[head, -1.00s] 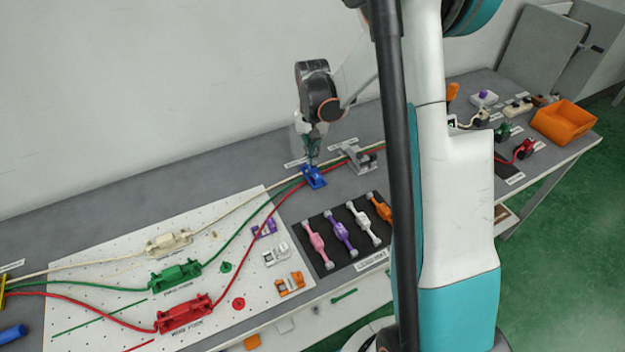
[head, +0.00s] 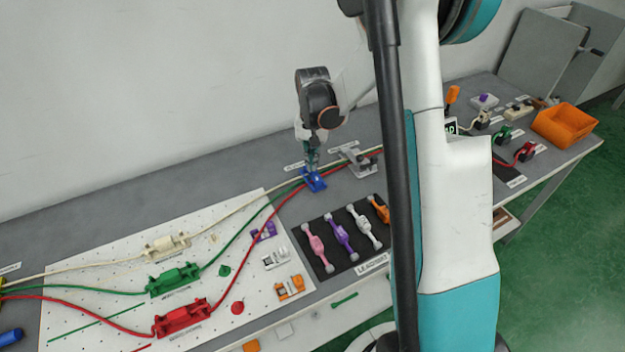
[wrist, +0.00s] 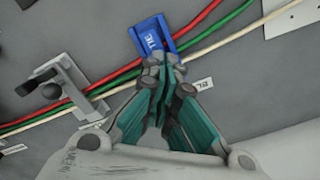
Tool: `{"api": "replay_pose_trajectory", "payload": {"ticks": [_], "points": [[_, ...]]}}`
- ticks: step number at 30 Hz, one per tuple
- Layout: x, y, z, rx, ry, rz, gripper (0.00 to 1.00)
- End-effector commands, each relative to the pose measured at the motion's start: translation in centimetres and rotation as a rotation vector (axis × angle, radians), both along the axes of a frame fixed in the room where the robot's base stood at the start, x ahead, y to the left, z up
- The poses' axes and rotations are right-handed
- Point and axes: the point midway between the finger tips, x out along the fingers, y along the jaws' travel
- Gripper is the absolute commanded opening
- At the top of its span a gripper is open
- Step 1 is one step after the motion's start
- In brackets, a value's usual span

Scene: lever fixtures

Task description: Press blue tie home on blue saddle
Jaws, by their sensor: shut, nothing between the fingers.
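In the wrist view the blue tie (wrist: 151,36), a blue block with white lettering reading TIE, lies at the saddle over the red and green cables. I cannot tell tie and saddle apart there, or whether the tie is fully down. My gripper (wrist: 162,62) is shut and empty, its fingertips at the tie's near end. In the head view my gripper (head: 312,166) points down right over the blue saddle; the fingertips hide part of it.
A grey clamp fixture (head: 359,162) stands just right of the saddle on the same cables. It also shows in the wrist view (wrist: 65,88). A black tray (head: 350,262) with several coloured links lies in front. Red, green and cream cables cross the white board (head: 110,265).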

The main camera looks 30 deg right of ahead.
Motion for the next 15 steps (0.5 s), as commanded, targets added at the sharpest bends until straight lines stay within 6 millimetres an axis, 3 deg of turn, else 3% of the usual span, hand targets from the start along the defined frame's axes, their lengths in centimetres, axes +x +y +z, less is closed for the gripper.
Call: {"api": "replay_pose_trajectory", "payload": {"ticks": [15], "points": [[0.00, 0.00, -0.44, 0.000, 0.000, 0.000, 0.00]]}}
